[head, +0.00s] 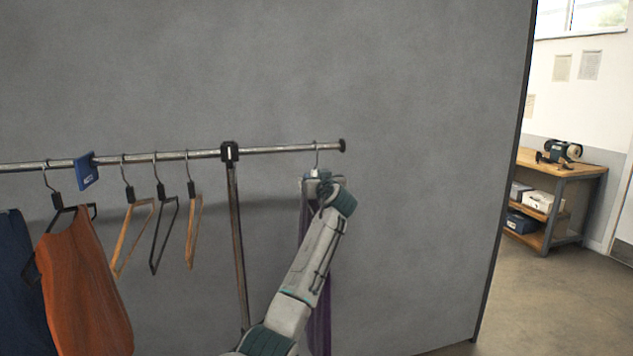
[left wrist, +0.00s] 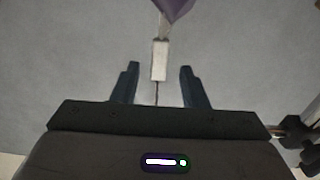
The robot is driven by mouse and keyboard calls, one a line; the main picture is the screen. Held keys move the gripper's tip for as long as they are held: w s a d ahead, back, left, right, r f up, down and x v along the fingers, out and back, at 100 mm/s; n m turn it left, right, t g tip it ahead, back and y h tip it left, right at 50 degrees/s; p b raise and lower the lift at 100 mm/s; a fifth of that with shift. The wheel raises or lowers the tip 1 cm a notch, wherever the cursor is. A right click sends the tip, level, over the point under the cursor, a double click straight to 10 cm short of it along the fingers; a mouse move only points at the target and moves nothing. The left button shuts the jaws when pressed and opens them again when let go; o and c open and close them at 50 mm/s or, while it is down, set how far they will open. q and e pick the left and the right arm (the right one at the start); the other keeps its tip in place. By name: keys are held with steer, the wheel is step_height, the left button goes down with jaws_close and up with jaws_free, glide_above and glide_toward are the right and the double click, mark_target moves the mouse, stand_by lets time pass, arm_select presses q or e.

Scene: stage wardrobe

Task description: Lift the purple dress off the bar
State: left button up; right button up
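The purple dress (head: 321,325) hangs by a hook (head: 316,155) near the right end of the metal bar (head: 285,150). Much of it is hidden behind my left arm. In the left wrist view a purple corner of the dress (left wrist: 176,8) shows at the top edge. My left gripper (head: 316,178) is just below the bar, at the hanger's neck. Its two dark fingers (left wrist: 160,72) are apart in the left wrist view. The hanger's pale block (left wrist: 160,60) lies between them, with a gap on each side. My right gripper is not in view.
An upright post (head: 236,250) supports the bar left of my arm. Several empty hangers (head: 157,225), a blue tag (head: 87,171), an orange garment (head: 82,285) and a dark blue garment (head: 20,290) hang farther left. A grey wall is behind. A wooden workbench (head: 570,170) stands far right.

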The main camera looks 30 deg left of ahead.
arm_select(q)
steer(key=shift+a+f, duration=0.15)
steer(key=shift+f, duration=0.05)
steer(key=shift+f, duration=0.1)
jaws_close()
steer(key=shift+r, duration=0.2)
steer(key=shift+w+a+r, duration=0.1)
steer(key=shift+a+r, duration=0.1)
steer(key=shift+r, duration=0.55)
steer(key=shift+r+p, duration=0.4)
steer(key=shift+r, duration=0.65)
steer(key=shift+d, duration=0.1)
